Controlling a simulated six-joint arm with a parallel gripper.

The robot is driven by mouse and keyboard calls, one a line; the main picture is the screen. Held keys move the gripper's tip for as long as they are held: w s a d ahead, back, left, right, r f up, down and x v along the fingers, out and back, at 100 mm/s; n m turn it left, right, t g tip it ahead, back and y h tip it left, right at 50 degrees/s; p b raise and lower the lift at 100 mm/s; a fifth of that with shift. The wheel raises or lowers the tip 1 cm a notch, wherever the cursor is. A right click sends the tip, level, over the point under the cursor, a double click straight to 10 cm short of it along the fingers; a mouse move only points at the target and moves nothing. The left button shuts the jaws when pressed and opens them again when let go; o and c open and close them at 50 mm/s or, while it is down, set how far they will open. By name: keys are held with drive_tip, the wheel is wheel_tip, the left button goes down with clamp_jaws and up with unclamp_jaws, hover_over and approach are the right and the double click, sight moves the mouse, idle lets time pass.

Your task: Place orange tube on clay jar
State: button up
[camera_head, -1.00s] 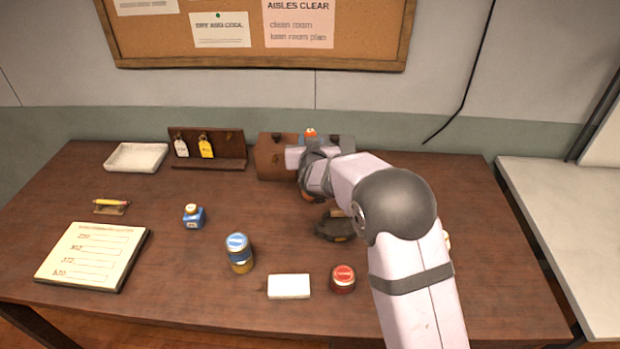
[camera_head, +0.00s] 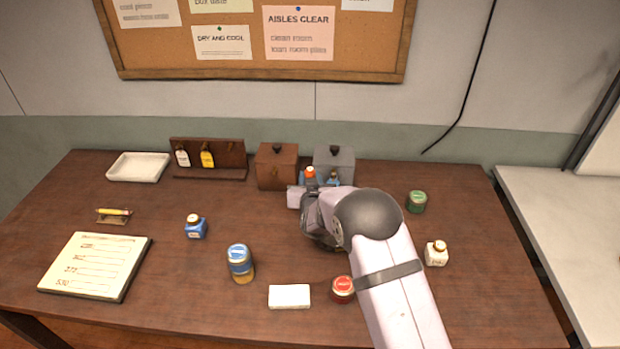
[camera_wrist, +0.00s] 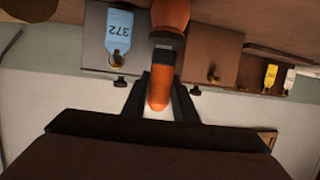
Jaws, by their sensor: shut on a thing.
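The orange tube (camera_wrist: 160,88) stands between the two fingers of my gripper (camera_wrist: 161,100) in the wrist view, which appears upside down. In the head view the tube's orange top (camera_head: 310,172) shows just beyond my gripper (camera_head: 302,197). My gripper is shut on the tube. The clay jar (camera_wrist: 170,14), terracotta with a dark rim, lies in line with the tube's lower end in the wrist view. The tube's end meets or overlaps the dark rim; I cannot tell whether they touch. In the head view my gripper and wrist hide the jar.
Behind stand a brown box (camera_head: 277,168) and a grey box (camera_head: 334,160). A tag rack (camera_head: 225,150) and white tray (camera_head: 137,167) are at the back left. A blue-lidded jar (camera_head: 240,263), red-lidded jar (camera_head: 343,289), green tin (camera_head: 416,202) and white bottle (camera_head: 436,254) stand around.

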drive_tip(key=shift+f, duration=0.4)
drive_tip(key=shift+f, duration=0.15)
drive_tip(key=o, duration=0.8)
drive_tip(key=shift+r, duration=0.25)
drive_tip(key=shift+s, duration=0.55)
drive_tip(key=b+v, duration=0.3)
drive_tip(key=v, duration=0.8)
